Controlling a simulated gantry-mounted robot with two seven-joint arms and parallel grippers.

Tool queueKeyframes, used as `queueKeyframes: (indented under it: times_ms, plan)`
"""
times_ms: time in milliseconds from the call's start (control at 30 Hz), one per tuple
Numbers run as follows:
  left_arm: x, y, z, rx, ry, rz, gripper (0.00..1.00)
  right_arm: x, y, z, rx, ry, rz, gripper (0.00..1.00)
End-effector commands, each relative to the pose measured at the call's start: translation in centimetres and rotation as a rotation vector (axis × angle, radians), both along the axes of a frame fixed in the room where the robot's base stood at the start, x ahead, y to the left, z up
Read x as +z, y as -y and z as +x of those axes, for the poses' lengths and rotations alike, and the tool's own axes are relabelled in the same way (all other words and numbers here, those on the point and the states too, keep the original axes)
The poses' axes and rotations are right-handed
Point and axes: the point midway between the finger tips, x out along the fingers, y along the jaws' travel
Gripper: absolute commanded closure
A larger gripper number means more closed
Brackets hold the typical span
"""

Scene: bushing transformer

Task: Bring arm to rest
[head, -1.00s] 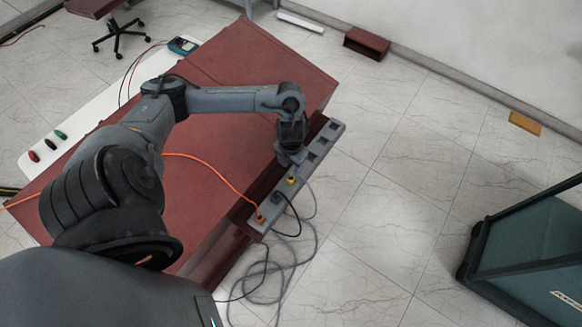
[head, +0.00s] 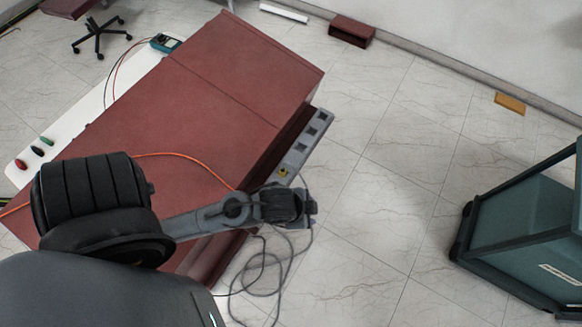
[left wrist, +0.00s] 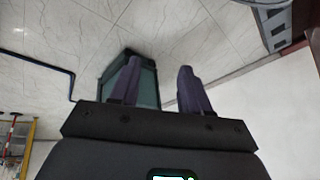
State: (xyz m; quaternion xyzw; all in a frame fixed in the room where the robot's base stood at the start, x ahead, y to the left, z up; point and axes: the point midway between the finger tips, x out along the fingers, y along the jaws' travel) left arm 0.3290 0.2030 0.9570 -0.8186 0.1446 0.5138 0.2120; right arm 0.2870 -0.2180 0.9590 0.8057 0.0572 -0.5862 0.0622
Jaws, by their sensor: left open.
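My left arm comes in from the lower left in the head view and reaches across the near end of the dark red transformer box (head: 190,110). My left gripper (head: 308,208) is beyond the box's right edge, over the floor side. In the left wrist view its two fingers (left wrist: 155,85) are apart with nothing between them. The grey socket strip (head: 305,150) runs along the box's right side, with a yellow plug (head: 283,172) in it. My arm hides the strip's near end. My right gripper is in neither view.
A dark green cart (head: 520,230) stands at the right. Grey cable loops (head: 262,270) lie on the floor below my arm. An orange cable (head: 190,160) crosses the box top. A white table (head: 90,110) lies behind at the left. The tiled floor between box and cart is clear.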

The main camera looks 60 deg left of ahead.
Motion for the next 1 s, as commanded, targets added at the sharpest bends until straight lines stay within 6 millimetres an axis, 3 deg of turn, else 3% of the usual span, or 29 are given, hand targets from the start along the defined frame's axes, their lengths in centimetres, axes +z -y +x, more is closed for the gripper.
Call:
queueKeyframes:
  times_ms: [100,200,667,867,1000]
  plan:
    - [0.1,-1.0,-2.8,0.213,-0.089,-0.088,0.53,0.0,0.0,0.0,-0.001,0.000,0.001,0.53]
    - [0.2,-1.4,-4.0,0.303,-0.129,-0.121,0.53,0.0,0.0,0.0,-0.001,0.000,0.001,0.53]
    - [0.7,-1.5,-4.3,0.328,-0.141,-0.130,0.53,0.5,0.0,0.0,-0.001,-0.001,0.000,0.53]
    - [3.6,-1.5,-4.3,0.326,-0.141,-0.130,0.53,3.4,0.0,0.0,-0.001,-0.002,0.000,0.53]
    - [7.3,-1.5,-4.3,0.326,-0.141,-0.130,0.53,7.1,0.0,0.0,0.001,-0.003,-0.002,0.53]
